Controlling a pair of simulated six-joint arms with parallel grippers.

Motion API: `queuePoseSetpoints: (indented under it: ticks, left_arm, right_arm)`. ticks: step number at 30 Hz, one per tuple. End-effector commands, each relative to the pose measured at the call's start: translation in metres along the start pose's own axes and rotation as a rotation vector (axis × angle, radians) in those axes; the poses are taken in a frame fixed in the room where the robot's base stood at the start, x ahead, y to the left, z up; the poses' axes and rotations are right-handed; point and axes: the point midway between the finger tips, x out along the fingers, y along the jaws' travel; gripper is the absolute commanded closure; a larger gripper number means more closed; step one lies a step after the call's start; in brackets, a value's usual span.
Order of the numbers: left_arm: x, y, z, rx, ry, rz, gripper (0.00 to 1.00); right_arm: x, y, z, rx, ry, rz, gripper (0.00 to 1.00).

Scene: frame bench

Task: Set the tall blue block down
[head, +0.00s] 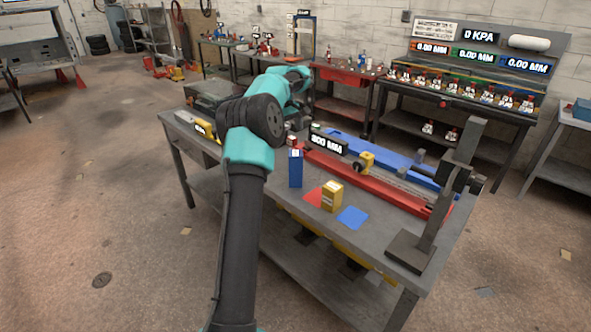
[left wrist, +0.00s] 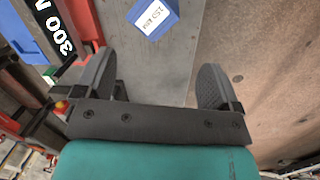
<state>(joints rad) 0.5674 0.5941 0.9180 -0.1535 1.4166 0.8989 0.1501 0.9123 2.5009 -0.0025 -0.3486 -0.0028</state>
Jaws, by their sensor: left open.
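The tall blue block (head: 295,172) stands upright on the grey bench, left of the red square. In the left wrist view the blue block (left wrist: 146,27) is at the top edge, partly cut off, with a white label on it. My left gripper (left wrist: 155,75) is open, its two dark fingers apart with nothing between them. The block lies beyond the fingertips, apart from them. In the head view my left arm hides most of that gripper. My right gripper is not in view.
A yellow block (head: 332,197) stands between a red square (head: 314,197) and a blue square (head: 353,217). A red rail (head: 370,184), a blue rail (head: 375,152) and a black "300 MM" sign (head: 328,141) lie behind. A grey post (head: 452,185) rises at the right end.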

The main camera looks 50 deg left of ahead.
Motion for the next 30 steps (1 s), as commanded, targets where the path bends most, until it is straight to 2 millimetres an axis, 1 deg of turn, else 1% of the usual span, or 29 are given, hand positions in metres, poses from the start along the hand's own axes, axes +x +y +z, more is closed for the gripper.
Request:
queuePoseSetpoints:
  ticks: [3, 9, 12, 15, 19, 27, 30]
  left_arm:
    - [-0.011, -0.010, -0.006, -0.241, -0.039, 0.047, 0.12]
    - [-0.029, -0.022, -0.014, -0.645, -0.128, 0.110, 0.12]
    - [-0.037, -0.027, -0.017, -0.809, -0.171, 0.129, 0.12]
    - [-0.042, -0.030, -0.019, -0.919, -0.203, 0.139, 0.12]
    - [-0.045, -0.031, -0.019, -0.975, -0.221, 0.144, 0.12]
    - [-0.044, -0.031, -0.019, -0.977, -0.221, 0.143, 0.12]
    - [-0.041, -0.030, -0.018, -0.976, -0.222, 0.141, 0.12]
  right_arm:
    - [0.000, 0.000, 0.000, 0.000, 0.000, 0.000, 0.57]
    - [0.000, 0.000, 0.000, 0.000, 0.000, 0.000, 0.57]
    - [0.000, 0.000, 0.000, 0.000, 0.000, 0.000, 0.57]
    - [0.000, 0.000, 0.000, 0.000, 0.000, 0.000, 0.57]
    - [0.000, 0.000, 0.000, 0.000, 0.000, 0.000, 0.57]
    - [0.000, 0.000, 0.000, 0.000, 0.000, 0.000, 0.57]
    - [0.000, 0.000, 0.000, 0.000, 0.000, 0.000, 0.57]
